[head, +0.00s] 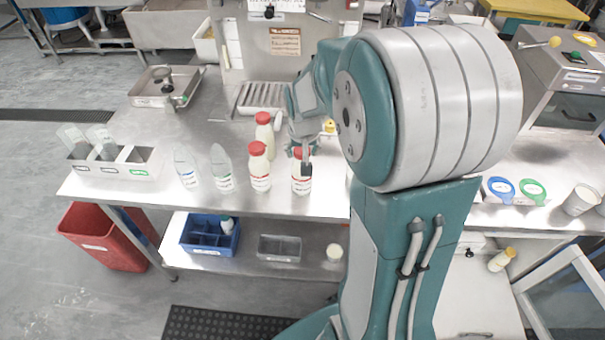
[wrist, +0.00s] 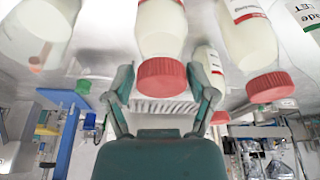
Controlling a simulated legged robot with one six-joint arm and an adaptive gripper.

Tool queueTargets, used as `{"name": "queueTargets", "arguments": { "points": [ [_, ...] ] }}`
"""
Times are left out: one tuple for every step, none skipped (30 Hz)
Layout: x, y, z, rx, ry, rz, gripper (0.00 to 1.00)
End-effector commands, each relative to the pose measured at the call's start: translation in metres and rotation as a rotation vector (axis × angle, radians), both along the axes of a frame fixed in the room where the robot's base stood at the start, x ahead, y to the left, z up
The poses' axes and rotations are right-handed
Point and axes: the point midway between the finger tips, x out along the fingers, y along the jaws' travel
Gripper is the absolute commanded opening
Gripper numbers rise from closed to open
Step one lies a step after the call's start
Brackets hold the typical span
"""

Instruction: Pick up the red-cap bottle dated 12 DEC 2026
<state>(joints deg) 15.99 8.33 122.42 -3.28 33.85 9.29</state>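Three white bottles with red caps stand on the steel table. The right one (head: 301,184) also shows in the middle of the wrist view (wrist: 160,30). Another stands to its left (head: 258,174), at the right in the wrist view (wrist: 247,38). The third stands farther back (head: 264,136), partly hidden in the wrist view (wrist: 213,72). No date on their labels is readable. My gripper (wrist: 163,88) has its fingers apart, one on each side of the right bottle's red cap; I cannot tell whether they touch it.
A drip grate (head: 262,97) lies behind the bottles.

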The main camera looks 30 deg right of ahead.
Motion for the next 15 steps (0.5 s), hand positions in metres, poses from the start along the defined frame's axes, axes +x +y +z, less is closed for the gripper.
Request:
{"name": "queueTargets", "arguments": {
  "points": [
    [-0.0001, 0.0001, 0.0001, 0.0, 0.0, 0.0, 0.24],
    [-0.0001, 0.0001, 0.0001, 0.0, 0.0, 0.0, 0.11],
    [-0.0001, 0.0002, -0.0001, 0.0, 0.001, 0.0, 0.0],
    [-0.0002, 0.0002, -0.0001, 0.0, 0.001, 0.0, 0.0],
    [-0.0003, 0.0002, -0.0002, 0.0, 0.001, 0.0, 0.0],
    [-0.0004, 0.0003, -0.0004, 0.001, 0.002, 0.0, 0.0],
    [-0.0001, 0.0003, 0.0, 0.0, 0.001, 0.0, 0.0],
    [-0.0003, 0.0003, -0.0001, 0.0, 0.001, 0.0, 0.0],
    [-0.0003, 0.0004, -0.0002, 0.001, 0.002, 0.0, 0.0],
    [-0.0004, 0.0004, -0.0003, 0.001, 0.002, 0.0, 0.0],
    [-0.0005, 0.0004, -0.0004, 0.001, 0.002, 0.0, 0.0],
    [-0.0005, 0.0005, -0.0003, 0.001, 0.003, 0.0, 0.0],
    [-0.0005, 0.0005, 0.0, 0.001, 0.003, 0.0, 0.0],
    [-0.0005, 0.0006, 0.0007, 0.001, 0.003, 0.0, 0.0],
    [-0.0004, 0.0005, 0.0022, 0.001, 0.003, 0.0, 0.0]
  ]
}}
